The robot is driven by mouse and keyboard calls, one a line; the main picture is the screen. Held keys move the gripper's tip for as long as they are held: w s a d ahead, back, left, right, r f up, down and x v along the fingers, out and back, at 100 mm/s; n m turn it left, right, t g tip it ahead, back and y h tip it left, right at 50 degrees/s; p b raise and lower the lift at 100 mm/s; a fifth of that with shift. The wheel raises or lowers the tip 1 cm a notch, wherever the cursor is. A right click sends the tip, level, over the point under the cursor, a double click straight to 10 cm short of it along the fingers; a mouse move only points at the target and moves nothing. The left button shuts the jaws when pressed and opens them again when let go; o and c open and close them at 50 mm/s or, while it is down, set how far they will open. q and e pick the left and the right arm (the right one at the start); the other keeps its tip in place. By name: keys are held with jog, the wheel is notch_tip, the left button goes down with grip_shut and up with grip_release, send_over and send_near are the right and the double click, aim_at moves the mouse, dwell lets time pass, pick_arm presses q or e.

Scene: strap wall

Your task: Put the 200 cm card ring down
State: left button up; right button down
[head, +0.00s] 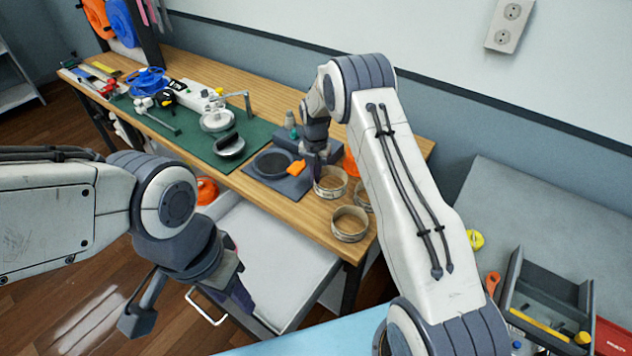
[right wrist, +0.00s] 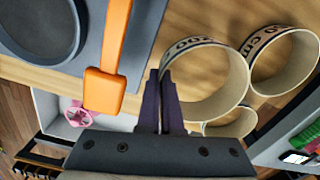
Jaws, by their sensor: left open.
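The 200 cm card ring (right wrist: 205,85) is a pale round band with dark printing that reads "200" in the right wrist view. In the head view it (head: 331,183) is at the wooden bench's front edge, below my right gripper (head: 322,156). In the right wrist view my right gripper (right wrist: 160,105) has its purple fingers close together on the ring's left wall. The ring is upright at bench level; I cannot tell whether its underside touches the wood. My left gripper (head: 236,290) is open and empty, in front of the bench over the open drawer area.
Two more card rings stand close by, one nearer (head: 350,224) and one partly hidden behind my right arm (head: 362,196). A grey mat (head: 262,180) with a dark round dish and an orange-handled tool lies left of the ring. A white drawer (head: 275,255) stands open below.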

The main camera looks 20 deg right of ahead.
notch_tip(320, 180, down, 3)
jog(key=shift+f+p, duration=0.2)
jog(key=shift+p, duration=0.45)
jog(key=shift+f, duration=0.1)
jog(key=shift+f, duration=0.15)
jog(key=c, duration=1.4)
grip_release()
jog(key=shift+o, duration=0.2)
